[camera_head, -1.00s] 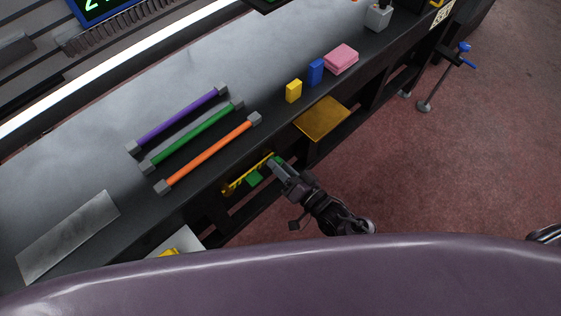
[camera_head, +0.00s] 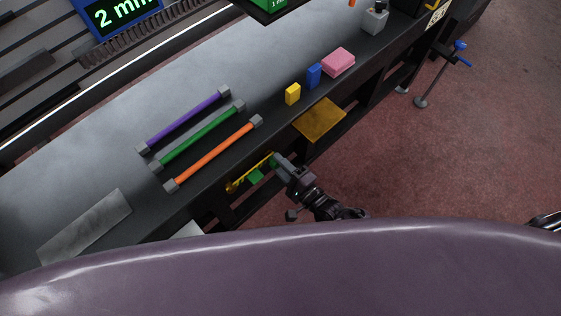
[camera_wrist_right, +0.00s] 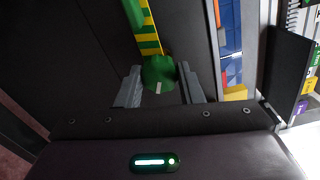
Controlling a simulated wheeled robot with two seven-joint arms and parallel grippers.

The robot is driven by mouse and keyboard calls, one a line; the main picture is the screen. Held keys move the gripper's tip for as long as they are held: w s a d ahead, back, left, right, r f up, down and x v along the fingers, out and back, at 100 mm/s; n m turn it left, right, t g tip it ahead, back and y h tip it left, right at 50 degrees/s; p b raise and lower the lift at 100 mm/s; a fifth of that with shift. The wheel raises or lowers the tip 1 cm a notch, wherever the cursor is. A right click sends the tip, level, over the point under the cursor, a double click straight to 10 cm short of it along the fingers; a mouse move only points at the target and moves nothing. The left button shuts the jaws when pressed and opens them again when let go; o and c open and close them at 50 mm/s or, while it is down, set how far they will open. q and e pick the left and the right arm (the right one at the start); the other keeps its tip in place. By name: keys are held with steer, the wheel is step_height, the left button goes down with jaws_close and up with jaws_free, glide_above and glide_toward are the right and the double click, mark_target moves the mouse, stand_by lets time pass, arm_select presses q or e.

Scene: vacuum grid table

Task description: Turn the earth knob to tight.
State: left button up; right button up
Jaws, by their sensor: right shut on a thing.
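The earth knob (camera_wrist_right: 158,72) is a round green knob with a white mark on its rim, seen in the right wrist view. My right gripper (camera_wrist_right: 159,86) has one finger on each side of it and is shut on it. A yellow-and-green striped strip (camera_wrist_right: 148,32) runs up from behind the knob, with a green part beside it. In the head view my right gripper (camera_head: 277,161) is at the table's front side, by the yellow strip (camera_head: 249,173) and a green piece (camera_head: 256,177). The knob is mostly hidden there. My left gripper is not in view.
On the table (camera_head: 230,90) lie purple (camera_head: 186,121), green (camera_head: 199,136) and orange (camera_head: 213,153) bars. Yellow (camera_head: 292,94) and blue (camera_head: 314,75) blocks and a pink stack (camera_head: 338,62) stand near the front edge. A brass-coloured plate (camera_head: 320,119) juts out below it.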

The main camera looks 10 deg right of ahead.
steer(key=shift+m+p, duration=0.8)
steer(key=shift+m, duration=1.5)
steer(key=shift+f, duration=0.1)
steer(key=o, duration=1)
steer(key=shift+c, duration=0.2)
steer(key=v, duration=0.8)
steer(key=shift+w, duration=0.1)
